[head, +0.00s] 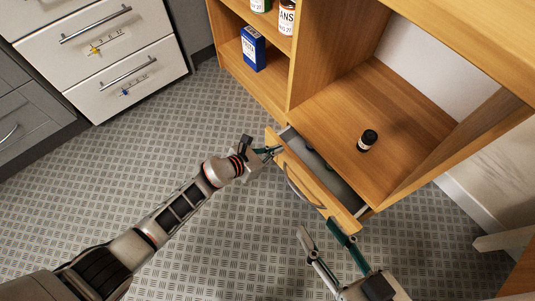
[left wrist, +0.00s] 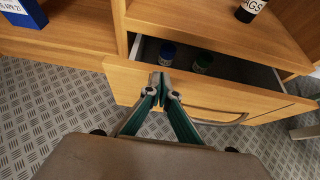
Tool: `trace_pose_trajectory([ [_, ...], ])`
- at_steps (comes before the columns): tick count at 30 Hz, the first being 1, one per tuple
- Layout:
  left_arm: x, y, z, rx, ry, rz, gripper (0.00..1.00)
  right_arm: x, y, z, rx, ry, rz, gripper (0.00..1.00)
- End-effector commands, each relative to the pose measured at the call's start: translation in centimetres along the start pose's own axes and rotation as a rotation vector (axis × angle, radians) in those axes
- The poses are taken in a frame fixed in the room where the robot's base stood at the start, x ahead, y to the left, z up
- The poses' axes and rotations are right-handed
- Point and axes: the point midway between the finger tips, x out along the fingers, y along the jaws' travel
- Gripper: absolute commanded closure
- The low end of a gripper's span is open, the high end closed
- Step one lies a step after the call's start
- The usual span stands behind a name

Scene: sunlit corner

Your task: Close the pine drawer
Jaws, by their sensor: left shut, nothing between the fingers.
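The pine drawer (head: 312,187) is partly pulled out at the bottom of the pine cabinet; its grey inside shows. Its front with a curved metal handle (head: 306,191) also shows in the left wrist view (left wrist: 135,84). My right gripper (head: 317,226) is open and empty near the drawer's right end.
A small dark bottle (head: 368,140) stands on the cabinet shelf (head: 340,105) above the drawer. A blue box (head: 253,48) stands in the left compartment. White drawers (head: 125,75) stand at the upper left. The patterned metal floor (head: 150,165) is clear.

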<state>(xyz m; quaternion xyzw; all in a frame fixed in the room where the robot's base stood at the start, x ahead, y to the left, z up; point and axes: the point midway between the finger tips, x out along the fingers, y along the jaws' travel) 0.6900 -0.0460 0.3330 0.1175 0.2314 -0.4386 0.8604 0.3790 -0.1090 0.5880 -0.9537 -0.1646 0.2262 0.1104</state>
Motion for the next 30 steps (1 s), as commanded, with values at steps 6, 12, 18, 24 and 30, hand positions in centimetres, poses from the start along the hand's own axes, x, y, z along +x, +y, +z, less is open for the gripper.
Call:
trace_pose_trajectory([
  [6,1.2,0.1,0.7,0.001,0.0,0.001,1.0,0.0,-0.1,0.1,0.017,0.0,-0.001,0.6],
  [12,1.5,0.0,0.9,0.0,0.0,0.0,1.0,0.1,-0.2,0.1,0.022,0.001,-0.001,0.6],
  [18,1.4,0.0,0.9,0.0,-0.001,0.001,1.0,0.1,-0.3,0.1,0.023,0.002,-0.002,0.6],
  [24,1.4,0.1,0.8,0.001,0.0,0.001,1.0,0.1,-0.3,0.1,0.023,0.002,-0.002,0.6],
  [30,0.2,0.8,0.3,0.003,0.0,0.003,1.0,0.1,-0.2,-0.2,0.012,0.007,-0.001,0.6],
])
